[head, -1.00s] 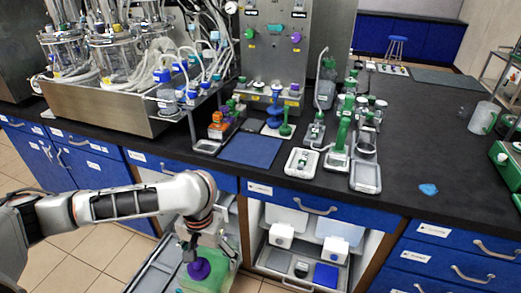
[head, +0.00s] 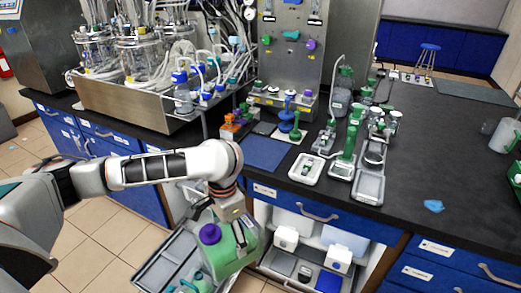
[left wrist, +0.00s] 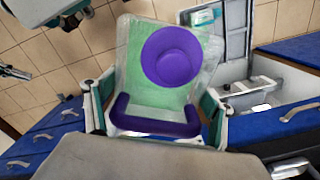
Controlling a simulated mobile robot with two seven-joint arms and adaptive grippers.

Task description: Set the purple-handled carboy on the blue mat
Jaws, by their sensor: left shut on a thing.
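The carboy (head: 232,252) is translucent with green contents, a purple cap and a purple handle. It hangs in front of the bench, lower than the worktop. My left gripper (head: 234,214) is shut on its handle (left wrist: 155,125), which shows between the fingers in the left wrist view. The blue mat (head: 263,152) lies flat and bare near the front edge of the black worktop, above and beyond the carboy.
A metal bioreactor stand (head: 130,100) is at the back left. A drawer (head: 318,211) and open shelves lie below the worktop.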

